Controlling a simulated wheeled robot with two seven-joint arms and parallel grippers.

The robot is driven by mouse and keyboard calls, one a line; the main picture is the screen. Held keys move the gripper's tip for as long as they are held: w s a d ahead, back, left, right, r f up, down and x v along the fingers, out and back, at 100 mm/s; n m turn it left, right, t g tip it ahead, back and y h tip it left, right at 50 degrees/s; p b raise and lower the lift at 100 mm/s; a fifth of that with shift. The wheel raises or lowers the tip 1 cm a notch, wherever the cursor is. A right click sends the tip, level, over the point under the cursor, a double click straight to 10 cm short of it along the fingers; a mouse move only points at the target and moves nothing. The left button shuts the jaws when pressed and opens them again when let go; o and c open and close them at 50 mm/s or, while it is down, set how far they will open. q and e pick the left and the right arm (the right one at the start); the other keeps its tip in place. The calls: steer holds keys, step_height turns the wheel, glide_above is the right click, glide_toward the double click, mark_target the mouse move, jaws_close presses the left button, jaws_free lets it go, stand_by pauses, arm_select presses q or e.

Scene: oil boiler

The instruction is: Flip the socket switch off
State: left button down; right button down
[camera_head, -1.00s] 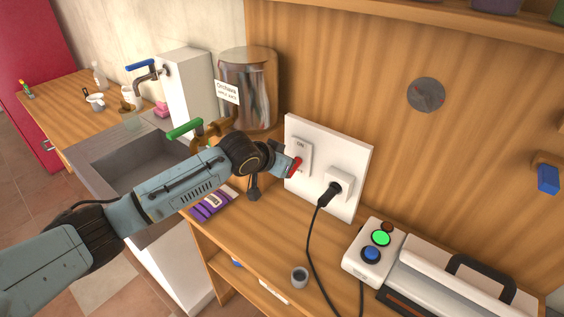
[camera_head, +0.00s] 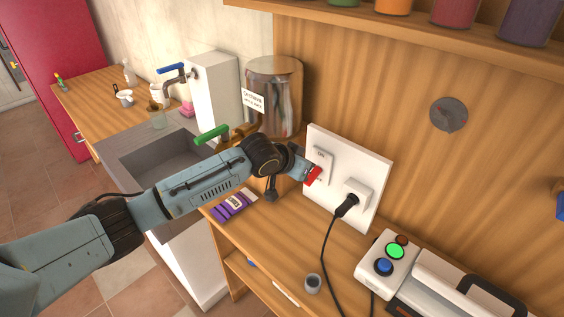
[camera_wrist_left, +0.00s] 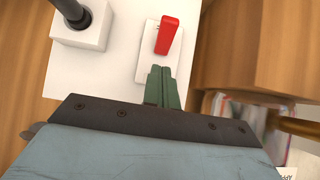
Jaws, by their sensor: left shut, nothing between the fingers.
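The white wall plate (camera_head: 365,216) carries a switch with a red lever (camera_head: 314,176) and, to its right, a socket (camera_head: 356,193) with a black plug in it. An "ON" label shows above the lever in the head view. My left gripper (camera_head: 305,173) is beside the switch, partly hiding it. In the left wrist view, the shut green fingers (camera_wrist_left: 161,80) lie over the switch housing (camera_wrist_left: 145,65), just below the red lever (camera_wrist_left: 166,36) in the picture. Contact with the lever cannot be told. My right gripper is out of view.
A black cord (camera_head: 326,255) hangs from the plug. A machine with green and blue buttons (camera_head: 385,258) stands at lower right. A metal canister (camera_head: 275,95), a tap with a green handle (camera_head: 212,134) and a sink (camera_head: 160,165) lie left of the plate.

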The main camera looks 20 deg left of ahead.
arm_select(q)
steer(key=s+f+p+v, duration=0.1)
steer(key=v, duration=1.1)
steer(key=shift+a+f+p, duration=0.25)
steer(key=shift+f+p, duration=0.1)
steer(key=shift+f, duration=0.05)
steer(key=shift+s, duration=0.15)
